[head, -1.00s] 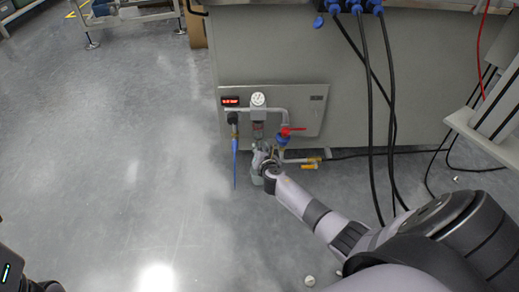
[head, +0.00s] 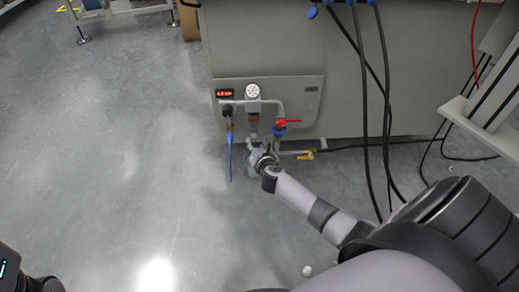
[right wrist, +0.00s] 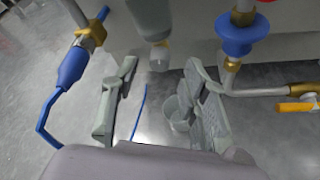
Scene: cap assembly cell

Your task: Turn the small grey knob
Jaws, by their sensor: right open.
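The small grey knob (right wrist: 159,60) sits under the grey bowl (right wrist: 152,18) of the air unit, at the top middle of the right wrist view. My right gripper (right wrist: 160,76) is open, with one finger on each side just below the knob. Neither finger visibly touches it. In the head view my right gripper (head: 262,157) is below the air unit on the machine's panel, and the knob is too small or hidden there.
A red-handled valve (head: 290,122) is right of the unit, with a yellow-handled valve (head: 303,154) below. A blue hose (head: 230,160) hangs on the left. A grey cup (right wrist: 178,112) stands beneath, near the right finger. Black cables (head: 386,110) hang farther right. The left floor is clear.

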